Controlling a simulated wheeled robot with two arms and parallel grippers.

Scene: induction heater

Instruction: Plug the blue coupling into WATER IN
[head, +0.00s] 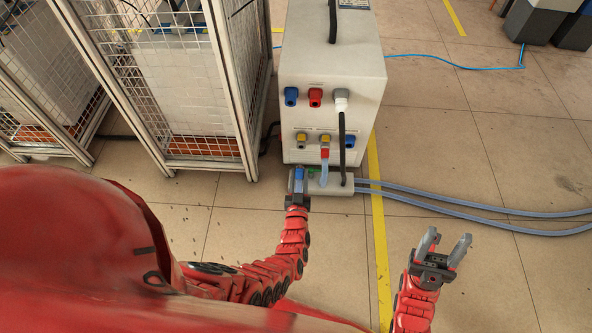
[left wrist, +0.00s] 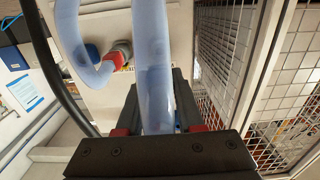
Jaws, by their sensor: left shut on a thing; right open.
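My left gripper (head: 297,190) is in front of the machine's lower left front and shut on a hose with the blue coupling (head: 299,173). In the left wrist view a translucent blue hose (left wrist: 153,85) runs between its fingers (left wrist: 158,112); the coupling's end cannot be made out there. The machine (head: 331,120) has a lower row with a yellow port (head: 302,140), a port with a red coupling (head: 325,153) on it, and a blue port (head: 350,141). The labels are too small to read. My right gripper (head: 443,246) is open and empty, over the floor.
A grey block (head: 328,190) lies at the machine's foot, with two hoses (head: 450,203) running right. A black cable (head: 342,145) hangs down the front. A mesh cage (head: 190,90) stands close on the left.

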